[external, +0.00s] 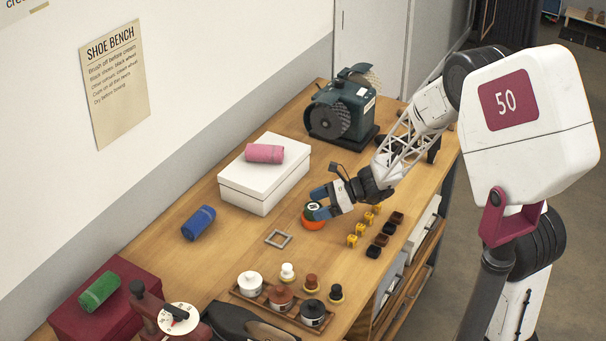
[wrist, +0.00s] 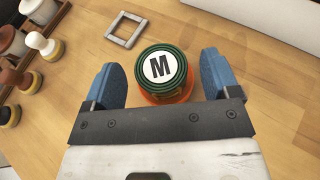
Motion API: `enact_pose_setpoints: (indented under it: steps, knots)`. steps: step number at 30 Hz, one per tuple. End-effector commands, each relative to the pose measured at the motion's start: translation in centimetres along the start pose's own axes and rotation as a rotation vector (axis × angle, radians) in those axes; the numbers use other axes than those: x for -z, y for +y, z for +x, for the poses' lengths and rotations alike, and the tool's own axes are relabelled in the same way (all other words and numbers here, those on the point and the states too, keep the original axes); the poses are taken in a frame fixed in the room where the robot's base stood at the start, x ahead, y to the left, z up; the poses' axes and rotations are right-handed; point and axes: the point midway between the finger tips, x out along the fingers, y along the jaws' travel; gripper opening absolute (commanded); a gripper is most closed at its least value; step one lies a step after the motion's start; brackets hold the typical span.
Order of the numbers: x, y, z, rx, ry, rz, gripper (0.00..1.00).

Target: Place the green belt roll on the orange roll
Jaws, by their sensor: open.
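My gripper (wrist: 161,78) is open, with one blue finger on each side of the green roll. In the wrist view gaps show between the fingers and the roll. In the external view my gripper (external: 321,203) partly hides the green roll.
A grey square frame (external: 278,239) lies nearby on the bench. A white box (external: 250,199) with a pink roll stands behind. Small yellow and dark blocks (external: 364,228) lie to the right. A tray of jars and brushes (external: 285,309) is in front.

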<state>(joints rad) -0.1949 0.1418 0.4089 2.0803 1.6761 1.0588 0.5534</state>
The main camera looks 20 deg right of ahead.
Motion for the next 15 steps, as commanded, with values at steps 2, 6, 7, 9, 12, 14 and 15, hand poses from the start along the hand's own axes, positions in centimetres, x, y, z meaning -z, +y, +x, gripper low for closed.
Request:
enact_pose_setpoints:
  steps: [2,6,7,9,12,14,15]
  knots:
    - [0.0,0.0,-0.9,0.002,0.0,0.0,0.82]
    - [0.0,0.0,-2.7,0.002,0.0,0.001,0.82]
    - [0.0,0.0,-3.1,0.002,0.0,0.001,0.82]
    - [0.0,0.0,-4.1,0.002,-0.001,0.001,0.82]
    - [0.1,-0.1,-5.5,0.002,0.0,0.001,0.82]
    - [0.0,0.0,-6.2,0.002,0.0,0.0,0.82]
    - [0.0,0.0,-6.8,0.002,0.0,0.0,0.82]
